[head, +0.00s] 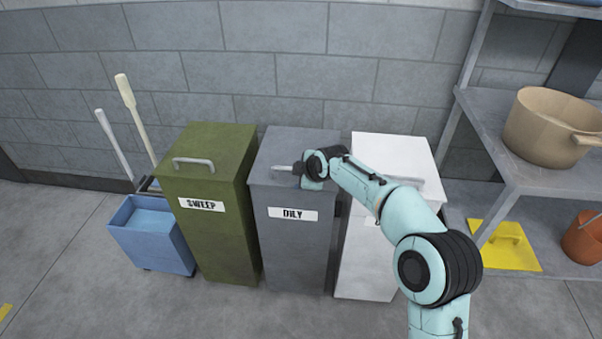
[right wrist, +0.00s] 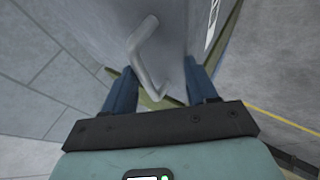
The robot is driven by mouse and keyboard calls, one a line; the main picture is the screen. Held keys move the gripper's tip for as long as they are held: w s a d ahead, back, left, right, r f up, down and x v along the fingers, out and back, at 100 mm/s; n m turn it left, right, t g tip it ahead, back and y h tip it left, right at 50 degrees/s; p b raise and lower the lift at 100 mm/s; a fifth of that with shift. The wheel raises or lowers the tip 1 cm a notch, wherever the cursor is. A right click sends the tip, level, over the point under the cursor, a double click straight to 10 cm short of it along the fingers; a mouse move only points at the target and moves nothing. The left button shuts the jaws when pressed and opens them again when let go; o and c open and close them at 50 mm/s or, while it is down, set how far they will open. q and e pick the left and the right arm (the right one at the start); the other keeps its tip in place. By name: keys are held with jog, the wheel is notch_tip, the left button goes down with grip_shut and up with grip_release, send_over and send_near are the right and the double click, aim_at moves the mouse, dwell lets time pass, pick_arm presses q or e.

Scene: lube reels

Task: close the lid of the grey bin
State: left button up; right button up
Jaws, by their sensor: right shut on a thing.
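The grey bin (head: 292,247) stands against the wall between a green bin and a white bin, with a label reading "OILY" on its front. Its lid (head: 300,140) lies flat on top and looks down; I cannot tell whether a thin gap is left. My right gripper (head: 297,170) is at the bar handle (head: 282,168) on the lid, shut on it. In the right wrist view the handle (right wrist: 148,60) runs between the two blue fingers. My right forearm hides the lid's right side. My left gripper is not in view.
The green bin (head: 212,235), labelled "SWEEP", is close on the left. The white bin (head: 362,265) is close on the right, partly behind my arm. A blue mop bucket (head: 155,245) stands far left. A shelf with a beige pot (head: 545,125) is at right. The front floor is clear.

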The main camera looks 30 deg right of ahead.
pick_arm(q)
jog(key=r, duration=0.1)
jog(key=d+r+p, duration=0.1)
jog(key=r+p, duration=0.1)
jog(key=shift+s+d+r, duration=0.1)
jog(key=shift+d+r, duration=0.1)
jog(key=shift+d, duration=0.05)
pick_arm(e)
jog(key=v, duration=1.3)
jog(key=shift+r, duration=0.1)
